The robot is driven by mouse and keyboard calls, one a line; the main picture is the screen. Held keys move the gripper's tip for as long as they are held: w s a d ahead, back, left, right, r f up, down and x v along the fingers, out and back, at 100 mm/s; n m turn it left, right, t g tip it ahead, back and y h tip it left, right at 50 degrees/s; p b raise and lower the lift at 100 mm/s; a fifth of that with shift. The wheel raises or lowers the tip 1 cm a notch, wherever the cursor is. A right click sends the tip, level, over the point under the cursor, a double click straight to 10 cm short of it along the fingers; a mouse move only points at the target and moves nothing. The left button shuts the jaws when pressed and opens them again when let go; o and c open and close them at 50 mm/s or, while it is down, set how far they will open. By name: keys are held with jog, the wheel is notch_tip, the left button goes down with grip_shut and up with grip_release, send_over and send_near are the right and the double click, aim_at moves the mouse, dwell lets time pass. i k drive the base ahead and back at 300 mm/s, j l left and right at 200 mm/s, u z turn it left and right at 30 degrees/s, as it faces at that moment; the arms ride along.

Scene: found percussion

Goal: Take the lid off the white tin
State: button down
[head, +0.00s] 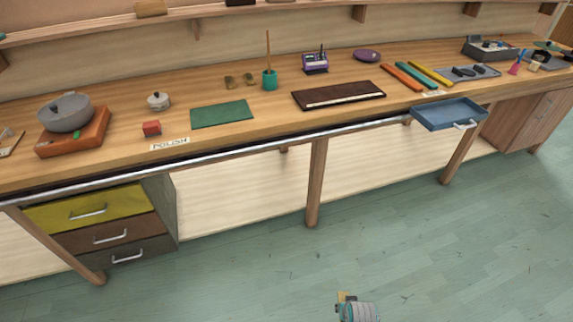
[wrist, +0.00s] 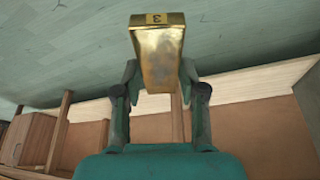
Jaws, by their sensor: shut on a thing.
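The white tin (head: 158,102) stands small on the workbench at the left in the head view. A lid with a dark knob appears to sit on it. My gripper (wrist: 159,82) is shut on a brass block (wrist: 158,45) marked with a "3" in the wrist view. The block sits between both fingers, its far end sticking out beyond them. In the head view my gripper (head: 346,298) is low at the bottom edge, over the floor and well away from the tin. The brass block shows there only as a small yellowish patch.
A grey pot (head: 66,113) on an orange box (head: 98,132) stands left of the tin. A red block (head: 151,128) and a green mat (head: 221,114) lie nearby. A metal rail (head: 250,148) runs along the bench front. A blue drawer (head: 448,115) juts out at right. The floor is clear.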

aim_at(158, 98)
jog(key=j+z, duration=0.45)
jog(key=j, duration=0.2)
jog(key=j+z, duration=0.45)
jog(key=j, duration=0.25)
jog(key=k+j+z, duration=0.15)
jog(key=j+z, duration=0.3)
jog(key=j, duration=0.15)
